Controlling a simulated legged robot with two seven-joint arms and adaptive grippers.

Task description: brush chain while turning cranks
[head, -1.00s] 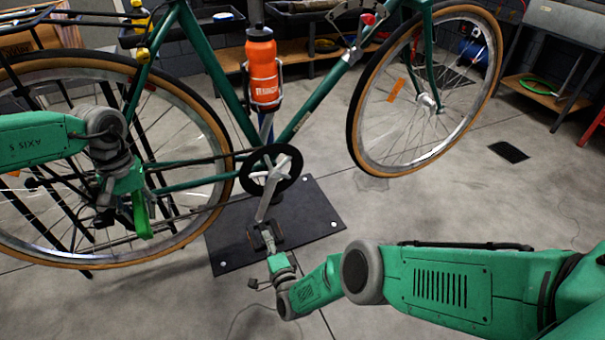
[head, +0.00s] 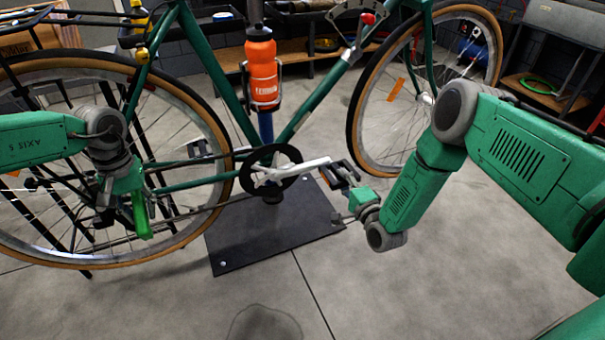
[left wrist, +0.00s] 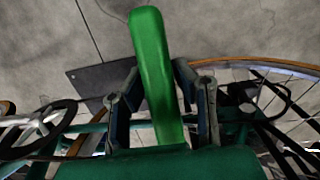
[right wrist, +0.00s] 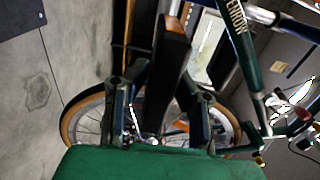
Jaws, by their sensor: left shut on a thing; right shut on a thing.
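A green bicycle (head: 228,95) stands in a repair stand, with its chain (head: 195,212) running between the rear wheel and the black chainring (head: 247,180). The silver crank (head: 305,166) points right in the head view, with a pedal (head: 343,174) at its end. My right gripper (head: 352,190) is shut on this pedal, which shows between its fingers in the right wrist view (right wrist: 168,55). My left gripper (head: 138,200) is shut on the green brush handle (left wrist: 155,75) beside the lower chain run. The bristles are hidden, so contact with the chain cannot be told.
A dark stand base plate (head: 270,245) lies on the floor under the cranks. An orange bottle (head: 261,65) sits on the frame. The front wheel (head: 372,120) is close behind my right arm. The floor in front is clear.

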